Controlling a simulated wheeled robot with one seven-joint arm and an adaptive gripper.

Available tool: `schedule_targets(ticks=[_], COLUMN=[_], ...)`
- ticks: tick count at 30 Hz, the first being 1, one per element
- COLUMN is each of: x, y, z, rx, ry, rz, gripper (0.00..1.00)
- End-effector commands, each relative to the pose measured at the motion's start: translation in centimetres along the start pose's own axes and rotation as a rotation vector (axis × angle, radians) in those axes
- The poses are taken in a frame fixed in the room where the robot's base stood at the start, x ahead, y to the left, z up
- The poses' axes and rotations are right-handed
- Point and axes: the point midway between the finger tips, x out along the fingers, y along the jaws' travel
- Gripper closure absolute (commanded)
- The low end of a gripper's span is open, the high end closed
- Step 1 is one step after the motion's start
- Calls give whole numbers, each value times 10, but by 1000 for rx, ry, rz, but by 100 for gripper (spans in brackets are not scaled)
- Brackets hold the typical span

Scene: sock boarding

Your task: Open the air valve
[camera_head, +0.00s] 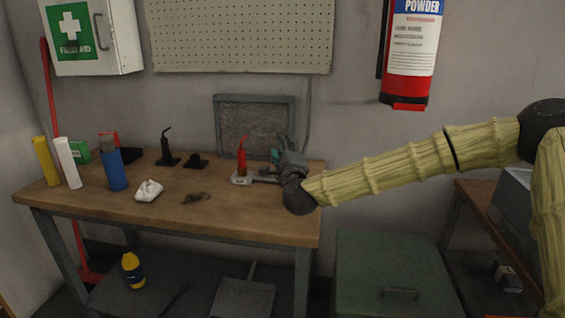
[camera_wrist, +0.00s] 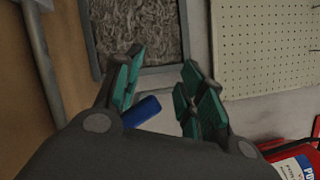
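My gripper (camera_head: 279,152) is over the back right of the workbench, at the end of the yellow-green arm. In the wrist view, its teal-padded fingers (camera_wrist: 162,66) stand apart. A blue bar-like piece (camera_wrist: 141,111) shows between the fingers, close to the left one; it may be the valve's lever. I cannot tell whether a finger touches it. The valve body is not visible, and my gripper hides that spot in the head view. A thin pipe (camera_head: 308,115) runs down the wall behind my gripper.
A red spouted bottle (camera_head: 242,155) stands just left of my gripper. A grey-framed panel (camera_head: 217,125) is behind it. A blue bottle (camera_head: 116,171), a white crumpled item (camera_head: 149,190) and other bottles occupy the left of the workbench (camera_head: 250,212). The front right of its top is clear.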

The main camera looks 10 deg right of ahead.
Motion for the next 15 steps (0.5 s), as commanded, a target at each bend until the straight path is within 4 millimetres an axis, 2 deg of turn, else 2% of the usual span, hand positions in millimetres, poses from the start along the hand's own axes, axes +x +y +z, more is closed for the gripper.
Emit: schedule_targets(ticks=[1, 6, 15], x=[1, 4, 5], y=[-9, -25, -32], z=[3, 10, 12], rx=[0, 1, 0], ry=[-1, -1, -1], rz=[-3, -2, 0], gripper=[61, 61, 61])
